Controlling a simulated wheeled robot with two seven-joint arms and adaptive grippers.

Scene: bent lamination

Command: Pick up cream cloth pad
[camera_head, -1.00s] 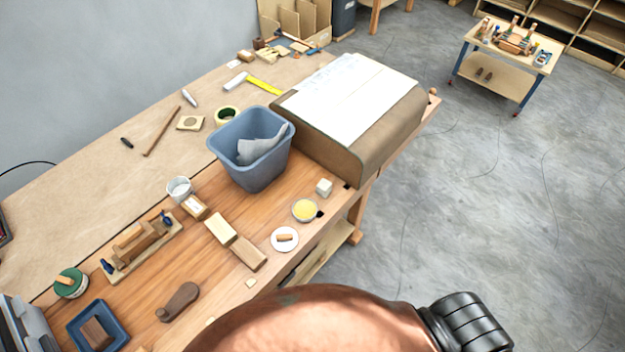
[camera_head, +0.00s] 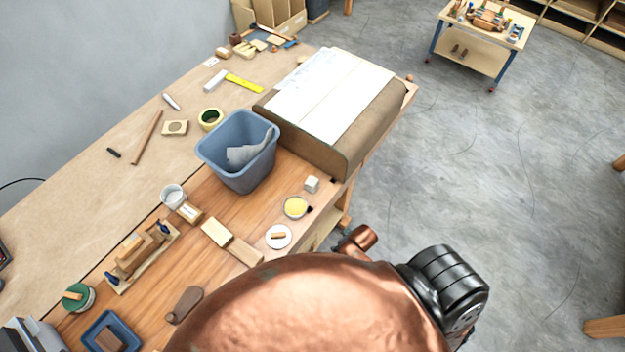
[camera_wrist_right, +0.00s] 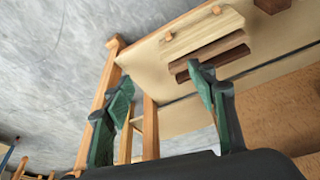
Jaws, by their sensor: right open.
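The cream piece cannot be made out there. In the head view my copper-coloured arm covers the near part of the bench, and neither gripper shows.
The bin (camera_head: 238,150) holds grey cloth. The yellow tin (camera_head: 295,207) and a white dish (camera_head: 279,237) are near the cream piece. The right wrist view shows a wooden block with pegs (camera_wrist_right: 203,33) and dark strips.

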